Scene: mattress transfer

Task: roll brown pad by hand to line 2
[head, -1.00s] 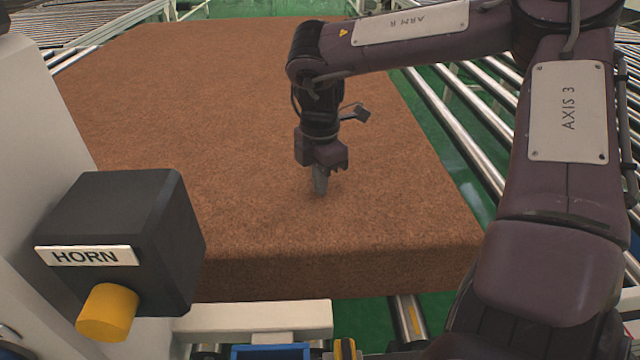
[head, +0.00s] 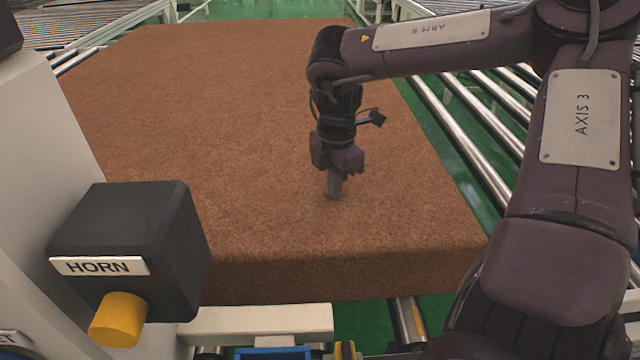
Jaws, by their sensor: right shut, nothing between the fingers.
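The brown pad (head: 200,130) is a large thick slab that fills the middle of the head view and lies flat on rollers. My right gripper (head: 334,192) points down over the near right part of the pad. Its fingers are shut and empty, and the tips appear to touch the pad's top, though exact contact is hard to tell. My left gripper is not in view. No marking for line 2 can be read here.
A black box labelled HORN (head: 128,250) with a yellow button (head: 118,320) stands at the near left. Metal rollers (head: 470,150) run along the right over a green floor (head: 362,322). More rollers (head: 85,32) lie at the far left.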

